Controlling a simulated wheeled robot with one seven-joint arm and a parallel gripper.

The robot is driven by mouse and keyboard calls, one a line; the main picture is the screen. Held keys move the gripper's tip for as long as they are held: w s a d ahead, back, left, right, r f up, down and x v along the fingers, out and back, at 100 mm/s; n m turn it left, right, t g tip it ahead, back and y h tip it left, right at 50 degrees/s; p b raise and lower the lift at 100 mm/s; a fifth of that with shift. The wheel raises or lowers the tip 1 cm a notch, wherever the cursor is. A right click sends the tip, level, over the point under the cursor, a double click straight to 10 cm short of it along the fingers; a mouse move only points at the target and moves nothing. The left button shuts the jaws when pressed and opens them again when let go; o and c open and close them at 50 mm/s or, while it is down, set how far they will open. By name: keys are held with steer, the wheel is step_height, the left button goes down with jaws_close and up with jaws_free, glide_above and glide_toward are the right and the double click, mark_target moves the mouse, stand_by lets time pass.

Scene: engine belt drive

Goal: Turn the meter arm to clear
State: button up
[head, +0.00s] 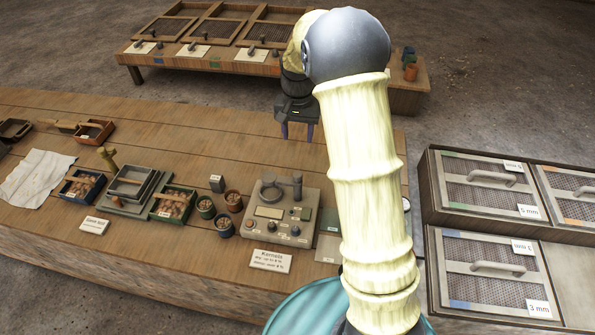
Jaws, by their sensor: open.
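The meter (282,228) is a grey box on the wooden table, with a small display, a yellow mark and knobs on its face. A grey ring-like cup (270,189) stands on its top. The meter arm (291,180) is a dark bar on a post beside the cup. It lies at the cup's side, and I cannot tell if it reaches over it. My gripper (298,131) is open and empty, pointing down above the table's far edge. It is behind the meter and apart from it.
Small cups (223,225) with contents stand left of the meter. A white sign (271,260) lies in front of it. A stacked grey tray (131,190) and a green box (173,203) are farther left. Mesh-covered panels (490,185) stand at right. The table behind the meter is mostly clear.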

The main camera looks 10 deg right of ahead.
mark_target(298, 173)
step_height(298, 173, down, 17)
steer(key=p, duration=0.3)
steer(key=shift+r+p, duration=0.2)
steer(key=shift+p, duration=0.15)
jaws_close()
